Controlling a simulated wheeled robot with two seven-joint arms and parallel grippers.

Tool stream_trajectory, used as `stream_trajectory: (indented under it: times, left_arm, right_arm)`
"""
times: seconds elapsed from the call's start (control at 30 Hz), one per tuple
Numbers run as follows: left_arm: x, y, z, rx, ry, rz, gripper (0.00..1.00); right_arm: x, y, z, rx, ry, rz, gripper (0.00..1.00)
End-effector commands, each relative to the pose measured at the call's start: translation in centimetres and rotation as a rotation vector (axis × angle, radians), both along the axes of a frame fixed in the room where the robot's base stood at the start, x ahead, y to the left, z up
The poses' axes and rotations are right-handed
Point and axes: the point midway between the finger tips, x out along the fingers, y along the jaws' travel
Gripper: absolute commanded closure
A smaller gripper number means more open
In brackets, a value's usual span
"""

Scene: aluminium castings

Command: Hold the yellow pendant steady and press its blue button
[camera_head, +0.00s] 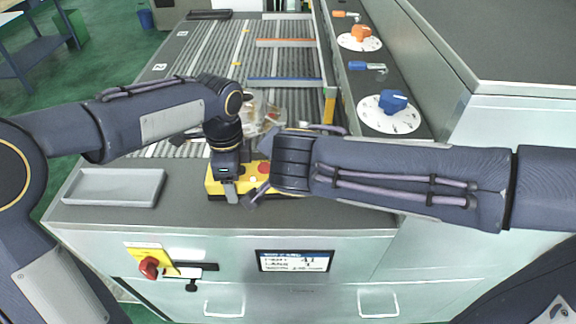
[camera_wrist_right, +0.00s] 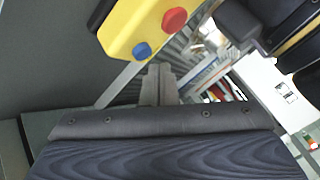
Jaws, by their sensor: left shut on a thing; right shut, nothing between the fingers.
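The yellow pendant (camera_head: 214,186) lies at the near end of the slatted bed in the head view, partly hidden by both my grippers. Its red button (camera_head: 264,168) shows there; I cannot make out the blue button in that view. My left gripper (camera_head: 229,188) is shut on the pendant from above. In the right wrist view, the pendant (camera_wrist_right: 130,22) shows its red button (camera_wrist_right: 174,19) and blue button (camera_wrist_right: 141,50). My right gripper (camera_wrist_right: 160,72) is shut and empty, its tips close beside the blue button. I cannot tell whether they touch it. It also shows in the head view (camera_head: 252,194).
A grey tray (camera_head: 110,187) lies on the ledge at left. A red knob (camera_head: 148,267) and a display (camera_head: 295,261) are on the front face. Orange (camera_head: 361,32) and blue (camera_head: 392,101) dial knobs stand at right. A clear, shiny item (camera_head: 268,108) lies behind my wrists.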

Motion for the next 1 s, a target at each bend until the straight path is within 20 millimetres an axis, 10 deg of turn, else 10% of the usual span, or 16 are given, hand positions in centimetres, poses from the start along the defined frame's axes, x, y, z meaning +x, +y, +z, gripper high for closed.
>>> stream_trajectory:
  times: [1.0]
  left_arm:
    - [0.01, -0.02, 0.06, -0.001, -0.001, 0.000, 0.71]
  right_arm:
    - [-0.04, -0.01, -0.84, -0.001, 0.000, 0.001, 1.00]
